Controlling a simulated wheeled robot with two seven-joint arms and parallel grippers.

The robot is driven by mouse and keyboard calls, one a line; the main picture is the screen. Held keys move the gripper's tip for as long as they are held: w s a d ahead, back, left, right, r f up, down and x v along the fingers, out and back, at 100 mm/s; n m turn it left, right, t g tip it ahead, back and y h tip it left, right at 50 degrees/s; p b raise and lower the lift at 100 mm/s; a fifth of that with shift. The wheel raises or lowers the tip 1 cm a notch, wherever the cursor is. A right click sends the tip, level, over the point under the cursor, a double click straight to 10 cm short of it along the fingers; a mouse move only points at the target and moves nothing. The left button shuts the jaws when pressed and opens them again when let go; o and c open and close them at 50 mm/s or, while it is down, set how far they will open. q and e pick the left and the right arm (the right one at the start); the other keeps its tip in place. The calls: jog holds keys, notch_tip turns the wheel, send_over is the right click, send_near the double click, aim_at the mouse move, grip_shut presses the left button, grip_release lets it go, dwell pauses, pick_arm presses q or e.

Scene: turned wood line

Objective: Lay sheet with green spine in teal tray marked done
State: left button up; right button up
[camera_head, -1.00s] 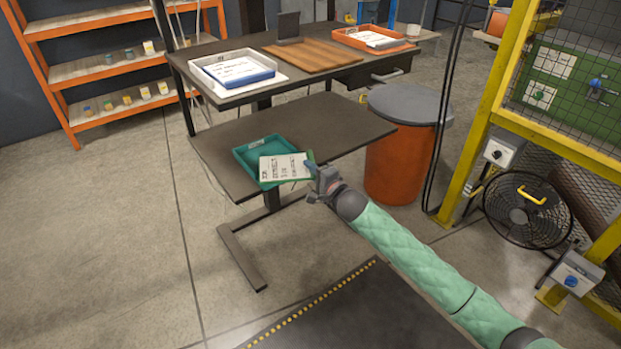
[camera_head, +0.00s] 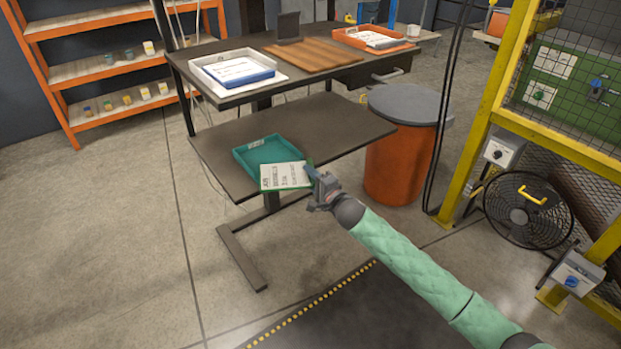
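The teal tray (camera_head: 247,160) lies on the lower dark table, near its front left edge, with a small pale label on its back wall. A white sheet (camera_head: 285,176) with dark writing and green at its edge overlaps the tray's front right part in the picture. I cannot tell whether it touches the tray. My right gripper (camera_head: 313,177) is at the sheet's right edge, and appears shut on it. The fingertips are small, and the sheet covers part of the tray's inside. My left gripper is not in view.
The upper table bears a blue-and-white tray (camera_head: 237,78), a brown wooden board (camera_head: 310,56) and an orange tray (camera_head: 372,44). An orange bin with a grey lid (camera_head: 405,104) stands right of the lower table. The lower table's right part (camera_head: 335,125) is clear.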

jog(key=shift+r, duration=0.15)
jog(key=v, duration=1.2)
